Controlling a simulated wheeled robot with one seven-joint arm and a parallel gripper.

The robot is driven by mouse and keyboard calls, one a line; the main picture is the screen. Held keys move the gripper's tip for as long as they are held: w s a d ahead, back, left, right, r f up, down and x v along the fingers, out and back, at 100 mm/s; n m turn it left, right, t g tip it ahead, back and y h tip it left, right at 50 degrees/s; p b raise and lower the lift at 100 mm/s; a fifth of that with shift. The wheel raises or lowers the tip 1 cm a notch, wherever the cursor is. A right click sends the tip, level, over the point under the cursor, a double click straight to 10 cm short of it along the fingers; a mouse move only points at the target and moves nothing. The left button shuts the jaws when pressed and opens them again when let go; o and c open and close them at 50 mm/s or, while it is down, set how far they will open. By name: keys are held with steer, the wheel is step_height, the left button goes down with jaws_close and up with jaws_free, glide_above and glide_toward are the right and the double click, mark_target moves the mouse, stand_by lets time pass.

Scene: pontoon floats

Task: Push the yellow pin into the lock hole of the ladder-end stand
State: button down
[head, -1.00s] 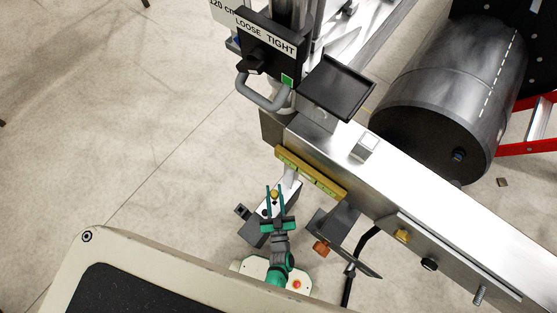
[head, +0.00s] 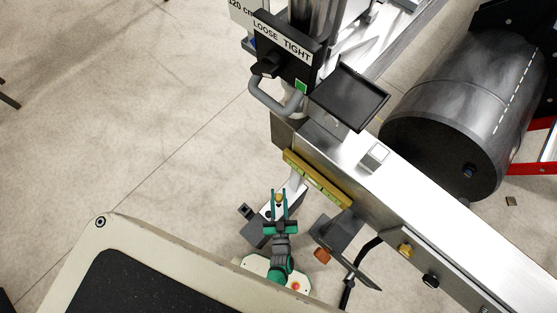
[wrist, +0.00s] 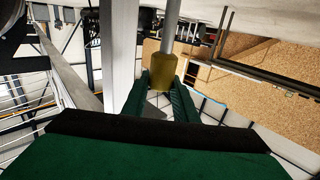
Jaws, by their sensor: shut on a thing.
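My green gripper (head: 279,198) is shut on the yellow pin (head: 279,199). In the wrist view the pin's yellow knob (wrist: 160,70) sits between the green fingertips (wrist: 161,84), with a silver shaft running up out of the frame. In the head view a pale grey bracket (head: 293,190) stands beside the gripper under the metal beam; it may be part of the ladder-end stand, but I cannot tell. I cannot make out the lock hole or whether the shaft is in it.
A yellow-green strip (head: 318,180) runs along the near side of the silver metal beam (head: 345,162). A dark bracket with an orange knob (head: 322,255) is right of my arm. A black drum (head: 455,120) lies beyond the beam. Open floor (head: 130,120) is at the left.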

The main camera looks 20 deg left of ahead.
steer(key=shift+f, duration=3.85)
stand_by(0.8)
steer(key=shift+f, duration=1.1)
steer(key=c, duration=1.3)
jaws_free()
steer(key=shift+c, duration=0.2)
steer(key=v, duration=1)
steer(key=shift+s+d, duration=0.2)
steer(key=shift+s, duration=0.1)
steer(key=shift+r, duration=0.1)
